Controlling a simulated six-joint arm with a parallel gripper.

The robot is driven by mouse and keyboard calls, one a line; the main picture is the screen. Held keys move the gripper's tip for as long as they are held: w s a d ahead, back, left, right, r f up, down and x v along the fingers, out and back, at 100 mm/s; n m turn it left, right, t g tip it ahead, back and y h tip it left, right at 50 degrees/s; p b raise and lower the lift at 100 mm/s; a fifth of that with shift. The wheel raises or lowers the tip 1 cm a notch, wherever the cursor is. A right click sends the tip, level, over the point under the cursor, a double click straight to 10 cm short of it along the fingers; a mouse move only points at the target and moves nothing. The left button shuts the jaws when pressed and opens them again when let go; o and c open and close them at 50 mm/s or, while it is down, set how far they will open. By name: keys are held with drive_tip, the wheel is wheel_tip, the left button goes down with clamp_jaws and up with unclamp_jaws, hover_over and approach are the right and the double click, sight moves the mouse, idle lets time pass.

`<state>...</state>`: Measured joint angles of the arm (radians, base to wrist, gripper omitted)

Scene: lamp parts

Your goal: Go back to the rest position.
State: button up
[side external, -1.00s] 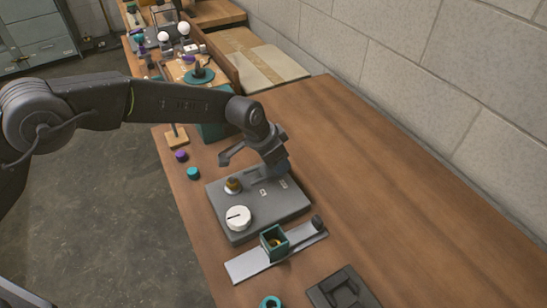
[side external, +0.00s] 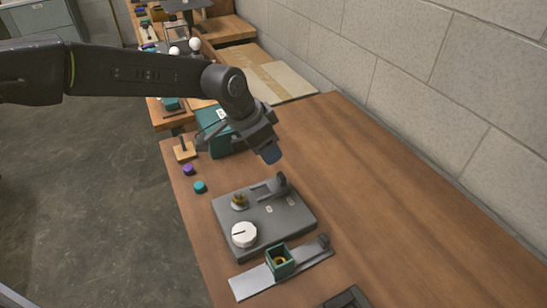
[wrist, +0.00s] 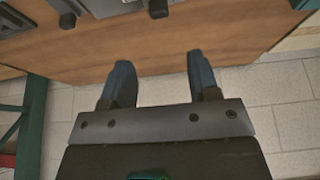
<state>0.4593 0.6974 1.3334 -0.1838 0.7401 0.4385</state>
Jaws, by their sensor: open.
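My gripper (side external: 238,148) is up in the air above the table, behind the grey base plate (side external: 285,222) and apart from it. In the wrist view my gripper (wrist: 161,75) has its two blue-tipped fingers spread, with nothing between them. The plate lies flat on the wooden table and carries a white round knob (side external: 244,235), a brass-coloured fitting (side external: 239,201) and a dark upright lever-like part (side external: 282,184).
A teal cup-like box (side external: 280,262) sits on a metal strip (side external: 250,283) in front of the plate. A purple cap (side external: 188,169) and a teal cap (side external: 200,187) lie near the left edge. A teal box (side external: 217,135) stands behind my gripper. The table's right side is clear.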

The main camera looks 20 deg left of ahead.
drive_tip(key=shift+v, duration=0.85)
drive_tip(key=s+a+r+n+t+y, duration=0.1)
drive_tip(key=s+a+r+n, duration=0.1)
drive_tip(key=s+a+r, duration=0.5)
drive_tip(key=s+a+r+n, duration=0.2)
drive_tip(key=s+a+r, duration=0.3)
drive_tip(key=a, duration=0.5)
drive_tip(key=s+a+f+n+y, duration=0.1)
drive_tip(key=s+a+n, duration=0.1)
drive_tip(key=s+a, duration=0.3)
drive_tip(key=s+a+f+n+t+y, duration=0.1)
drive_tip(key=s+a+n, duration=0.2)
drive_tip(key=s, duration=0.9)
drive_tip(key=shift+s+a+f, duration=0.15)
drive_tip(key=shift+a+f, duration=0.05)
drive_tip(key=shift+a, duration=0.9)
